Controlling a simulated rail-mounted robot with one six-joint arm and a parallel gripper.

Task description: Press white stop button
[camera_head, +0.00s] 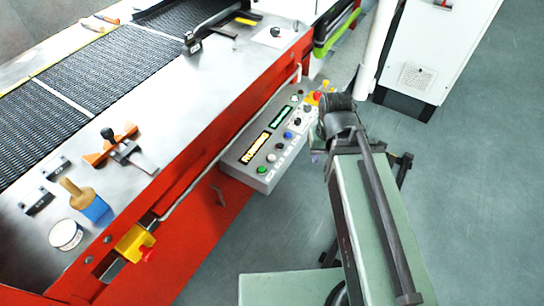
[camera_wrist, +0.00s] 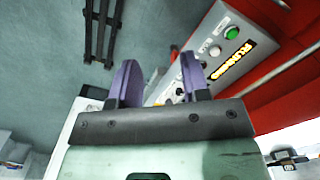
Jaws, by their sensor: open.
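The control panel (camera_head: 243,163) is a grey box on the red machine side, with a row of coloured buttons and two lit displays. In the wrist view a whitish button (camera_wrist: 214,51) sits next to the green button (camera_wrist: 231,33). My gripper (camera_wrist: 158,82) has its two purple fingers apart and nothing between them. In the head view it is mostly hidden by my arm, just right of the panel.
A red emergency knob (camera_head: 317,96) on yellow sits at the panel's far end. A metal rail (camera_head: 215,165) runs along the panel's left side. The mesh belt (camera_head: 120,70) lies left, and a white cabinet (camera_head: 430,50) stands at the back right.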

